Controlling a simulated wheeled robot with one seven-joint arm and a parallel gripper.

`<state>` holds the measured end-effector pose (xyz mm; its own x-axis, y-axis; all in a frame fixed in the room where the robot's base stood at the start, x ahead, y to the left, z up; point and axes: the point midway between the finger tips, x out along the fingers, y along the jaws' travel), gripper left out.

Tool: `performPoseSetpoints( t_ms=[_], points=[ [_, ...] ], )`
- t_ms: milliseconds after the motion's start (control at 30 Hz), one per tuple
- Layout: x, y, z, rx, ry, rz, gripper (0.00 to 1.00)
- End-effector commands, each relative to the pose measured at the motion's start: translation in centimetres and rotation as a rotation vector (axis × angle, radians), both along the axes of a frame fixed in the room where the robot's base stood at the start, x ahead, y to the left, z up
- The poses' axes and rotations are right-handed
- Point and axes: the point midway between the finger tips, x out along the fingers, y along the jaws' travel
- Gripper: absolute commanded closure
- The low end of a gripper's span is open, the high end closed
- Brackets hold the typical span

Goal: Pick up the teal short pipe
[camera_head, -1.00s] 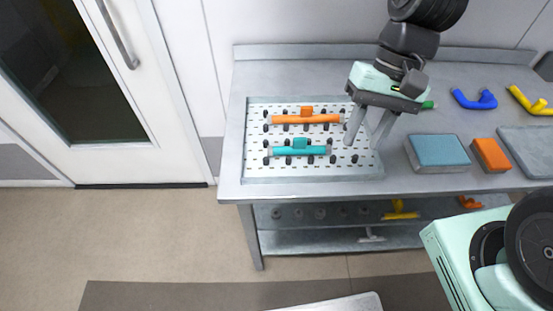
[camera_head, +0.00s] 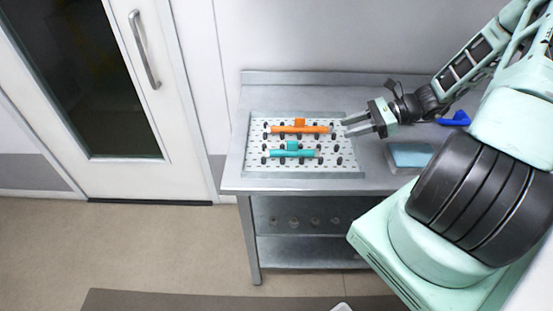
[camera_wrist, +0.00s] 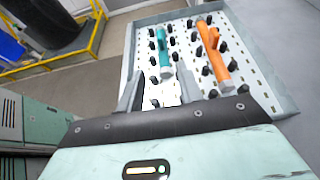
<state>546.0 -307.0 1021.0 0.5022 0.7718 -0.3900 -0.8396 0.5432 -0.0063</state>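The teal short pipe (camera_head: 291,153) lies across the front part of a white perforated peg tray (camera_head: 256,134) on the metal table, among black pegs. It has a short branch on its upper side. It also shows in the wrist view (camera_wrist: 164,58). My gripper (camera_head: 344,126) is at the right edge of the tray, its fingers apart and pointing left, with nothing between them. In the wrist view my gripper (camera_wrist: 158,90) shows its two fingers spread, with the teal pipe beyond them and apart from them.
An orange pipe (camera_head: 300,129) lies behind the teal one on the same tray. A blue block (camera_head: 410,155) and a blue curved pipe (camera_head: 455,119) are to the right, partly hidden by my arm. A lower shelf (camera_head: 300,250) is under the table.

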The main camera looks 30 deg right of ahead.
Motion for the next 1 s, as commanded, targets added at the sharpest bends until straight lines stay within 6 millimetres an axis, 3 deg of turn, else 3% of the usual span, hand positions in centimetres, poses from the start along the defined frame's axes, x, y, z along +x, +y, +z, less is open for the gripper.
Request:
performPoseSetpoints(
  t_ms=[167,600,1000],
  points=[
    [0.6,0.7,-0.5,0.018,0.001,-0.023,0.64],
    [5.1,7.6,-3.7,0.016,0.002,-0.019,0.64],
    [6.9,10.2,-4.6,0.014,0.002,-0.019,0.64]
  ],
)
